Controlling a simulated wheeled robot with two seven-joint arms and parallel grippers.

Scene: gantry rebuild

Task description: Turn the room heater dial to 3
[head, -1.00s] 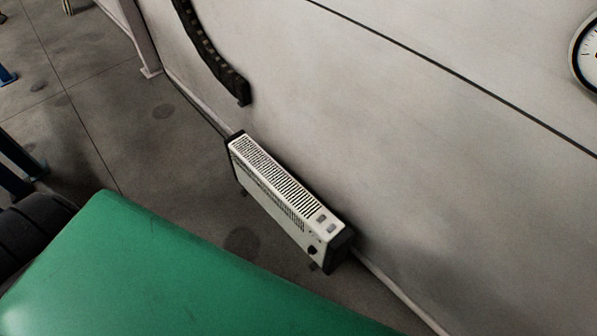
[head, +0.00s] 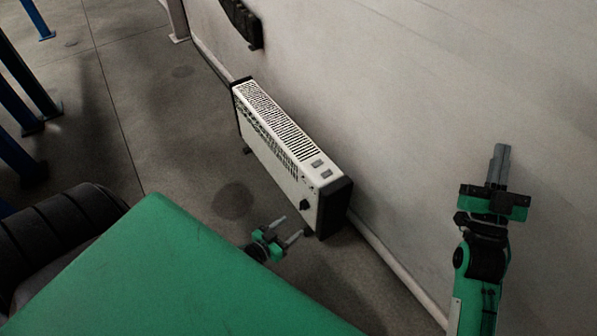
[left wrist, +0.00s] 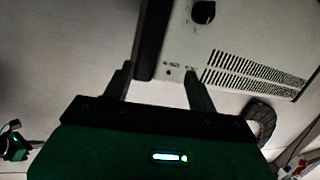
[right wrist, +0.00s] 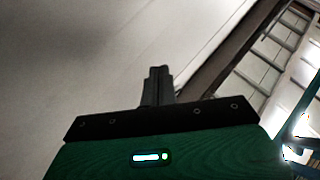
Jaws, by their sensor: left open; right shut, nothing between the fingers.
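The white room heater (head: 268,158) with black end caps stands on the floor against the wall. Its black dial (head: 305,205) is low on the front face, near the right end. In the left wrist view the dial (left wrist: 204,12) shows at the top, beyond the fingertips; its setting is too small to read. My left gripper (head: 291,227) is open and empty, just in front of and below the dial, apart from it. My right gripper (head: 499,165) is shut and empty, raised by the wall to the right of the heater, well away from it.
My green body cover fills the lower left of the head view. A dark cable chain (head: 241,22) hangs on the wall above the heater. Blue posts (head: 28,85) stand at the far left. The floor left of the heater is clear.

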